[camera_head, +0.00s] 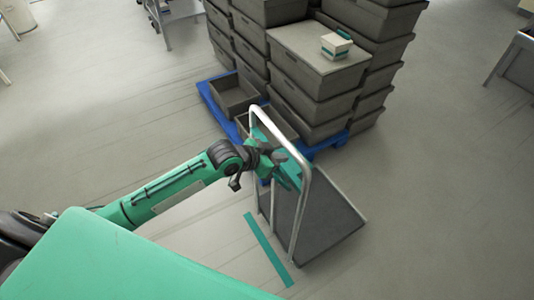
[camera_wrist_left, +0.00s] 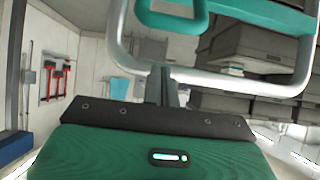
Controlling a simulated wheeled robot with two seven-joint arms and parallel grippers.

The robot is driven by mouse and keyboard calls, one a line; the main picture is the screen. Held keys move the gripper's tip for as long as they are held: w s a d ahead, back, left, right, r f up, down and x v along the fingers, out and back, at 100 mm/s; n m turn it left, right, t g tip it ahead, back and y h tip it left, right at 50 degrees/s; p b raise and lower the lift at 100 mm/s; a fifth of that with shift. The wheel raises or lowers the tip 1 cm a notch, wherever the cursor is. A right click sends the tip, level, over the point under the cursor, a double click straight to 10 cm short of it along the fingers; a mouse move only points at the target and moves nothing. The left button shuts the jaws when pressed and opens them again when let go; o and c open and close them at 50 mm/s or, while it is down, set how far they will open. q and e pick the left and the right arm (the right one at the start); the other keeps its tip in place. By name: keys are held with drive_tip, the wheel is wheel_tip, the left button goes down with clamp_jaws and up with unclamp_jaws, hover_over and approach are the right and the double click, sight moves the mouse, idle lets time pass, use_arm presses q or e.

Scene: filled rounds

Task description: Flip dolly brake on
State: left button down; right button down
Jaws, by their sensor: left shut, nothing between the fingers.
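The dolly has a dark flat deck (camera_head: 330,228) and a pale metal tube handle (camera_head: 301,210) standing up from it. The tube handle also arches across the wrist view (camera_wrist_left: 212,78). A teal crosspiece with a loop-shaped part (camera_wrist_left: 172,18) sits inside the tube at the top of that view; I cannot tell whether this is the brake. My left gripper (camera_head: 287,165) is at the tube handle, partly overlapping it. Its dark fingers (camera_wrist_left: 162,85) are shut and empty, below the teal loop in the wrist view. Whether they touch the dolly is unclear. My right gripper is not in view.
Stacked grey crates (camera_head: 312,75) stand on a blue pallet (camera_head: 212,98) close behind the dolly. A small box (camera_head: 336,45) lies on top. A teal floor strip (camera_head: 267,250) runs left of the deck.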

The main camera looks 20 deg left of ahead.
sight(278, 178)
use_arm(q)
drive_tip(key=shift+s+a+f+p, duration=0.4)
drive_tip(key=shift+s+a+f, duration=0.1)
drive_tip(key=shift+s+f, duration=0.15)
drive_tip(key=shift+s+a+f+p, duration=0.4)
drive_tip(key=shift+s+a+f, duration=0.05)
drive_tip(key=shift+s+f, duration=0.2)
drive_tip(key=shift+w, duration=0.1)
